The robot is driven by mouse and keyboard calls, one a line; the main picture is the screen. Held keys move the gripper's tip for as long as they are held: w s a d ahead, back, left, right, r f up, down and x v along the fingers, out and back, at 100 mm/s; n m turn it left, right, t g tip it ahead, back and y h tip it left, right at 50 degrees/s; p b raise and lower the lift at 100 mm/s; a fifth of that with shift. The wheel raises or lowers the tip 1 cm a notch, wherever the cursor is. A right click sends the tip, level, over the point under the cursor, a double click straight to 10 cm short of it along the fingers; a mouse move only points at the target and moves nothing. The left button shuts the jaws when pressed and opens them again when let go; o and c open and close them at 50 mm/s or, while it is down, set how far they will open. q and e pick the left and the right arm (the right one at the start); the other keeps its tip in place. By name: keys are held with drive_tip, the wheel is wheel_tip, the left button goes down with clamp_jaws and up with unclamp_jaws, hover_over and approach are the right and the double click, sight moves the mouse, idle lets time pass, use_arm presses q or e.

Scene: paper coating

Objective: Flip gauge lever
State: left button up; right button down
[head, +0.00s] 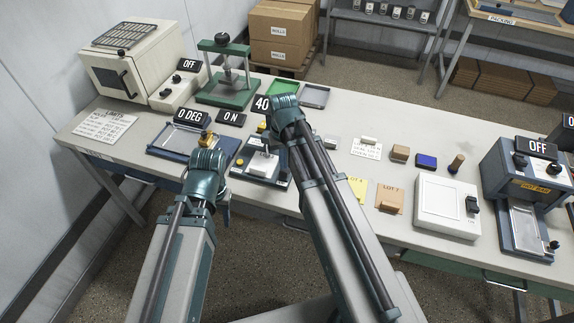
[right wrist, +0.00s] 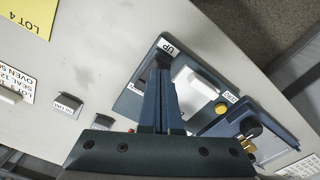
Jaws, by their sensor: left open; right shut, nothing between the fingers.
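The gauge (head: 278,180) is a dark blue base with a white block and a yellow button, on the table in front of the 40 display (head: 262,103). In the right wrist view the gauge (right wrist: 137,98) shows an UP label at its far edge. My right gripper (right wrist: 162,62) is shut and empty, its fingertips over the gauge near the UP label. Whether they touch the lever there cannot be told; the fingers cover it. In the head view my right arm hides part of the gauge. My left gripper (head: 208,172) points down at the table's front edge, its fingers mostly hidden.
A blue tray device (head: 172,148) with a 0 DEG display stands left of the gauge. A green press (head: 228,90) and a white oven (head: 135,65) stand behind. Yellow and brown lot cards, small blocks and a white box (head: 440,205) lie to the right.

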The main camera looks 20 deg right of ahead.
sight(284, 172)
drive_tip(key=shift+f+b, duration=1.2)
idle(1.1)
drive_tip(key=shift+r, duration=0.1)
wheel_tip(284, 172, up, 7)
drive_tip(key=p, duration=0.7)
drive_tip(key=shift+s+a, duration=0.1)
drive_tip(key=s+a+n+h, duration=0.1)
drive_tip(key=s+a+n, duration=0.3)
drive_tip(key=s+a, duration=0.6)
drive_tip(key=s, duration=0.4)
drive_tip(key=shift+a+f+n, duration=0.15)
drive_tip(key=shift+f+n, duration=0.05)
drive_tip(key=shift+n, duration=0.1)
